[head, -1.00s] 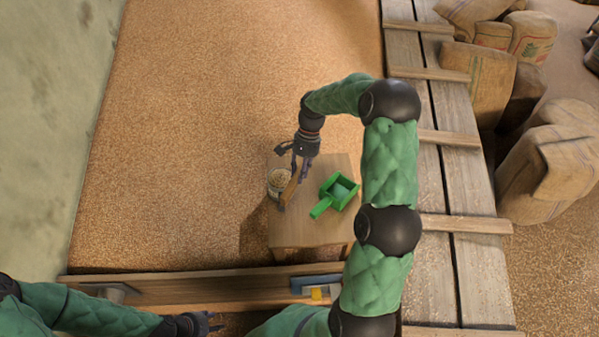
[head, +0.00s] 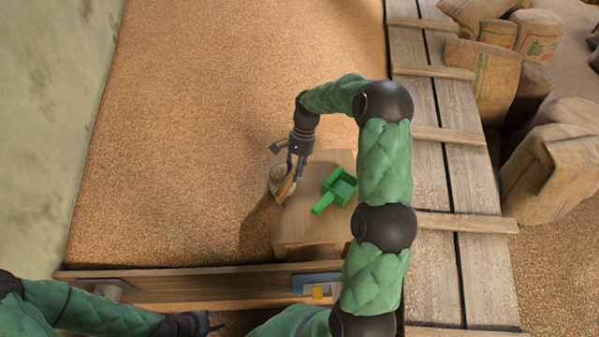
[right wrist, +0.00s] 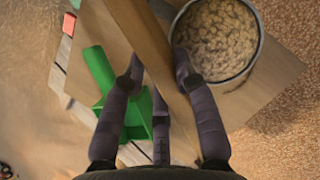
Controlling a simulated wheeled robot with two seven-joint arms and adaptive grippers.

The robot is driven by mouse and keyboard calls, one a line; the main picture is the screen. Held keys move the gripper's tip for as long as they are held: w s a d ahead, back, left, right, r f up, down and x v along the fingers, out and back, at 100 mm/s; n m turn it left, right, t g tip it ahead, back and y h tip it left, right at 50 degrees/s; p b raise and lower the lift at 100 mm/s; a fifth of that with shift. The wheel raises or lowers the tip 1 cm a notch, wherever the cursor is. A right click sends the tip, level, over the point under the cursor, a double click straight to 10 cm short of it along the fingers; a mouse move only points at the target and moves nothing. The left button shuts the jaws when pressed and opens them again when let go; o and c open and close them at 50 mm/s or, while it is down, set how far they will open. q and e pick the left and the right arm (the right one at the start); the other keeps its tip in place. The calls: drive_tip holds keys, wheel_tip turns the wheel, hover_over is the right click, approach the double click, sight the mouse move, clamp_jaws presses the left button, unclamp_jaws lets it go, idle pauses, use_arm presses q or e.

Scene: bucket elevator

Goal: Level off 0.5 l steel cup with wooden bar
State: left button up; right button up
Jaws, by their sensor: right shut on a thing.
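The steel cup (head: 275,186) stands on a small wooden stool, filled with grain; its round mouth and grain also show in the right wrist view (right wrist: 222,38). My right gripper (head: 295,166) is shut on the wooden bar (head: 287,186). In the right wrist view the bar (right wrist: 146,38) runs between the fingers (right wrist: 158,72) and lies at the left side of the cup's mouth. I cannot tell whether the bar touches the rim. My left gripper (head: 212,324) is low in the head view, away from the stool; its fingers look apart and empty.
A green scoop (head: 336,188) lies on the stool (head: 312,228), right of the cup; it also shows in the right wrist view (right wrist: 104,80). Grain surrounds the stool. A plank wall (head: 200,288) stands in front, a plank walkway (head: 445,190) and sacks (head: 555,165) at right.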

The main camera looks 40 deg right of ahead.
drive_tip(key=w+a+r+p, duration=0.2)
drive_tip(key=w+a, duration=0.1)
drive_tip(key=w, duration=0.2)
drive_tip(key=w+a+r+p, duration=0.2)
drive_tip(key=w+a+p, duration=0.1)
drive_tip(key=w, duration=0.2)
drive_tip(key=shift+w+r, duration=0.25)
drive_tip(key=shift+w, duration=0.15)
idle(1.9)
drive_tip(key=shift+d, duration=0.1)
idle(0.4)
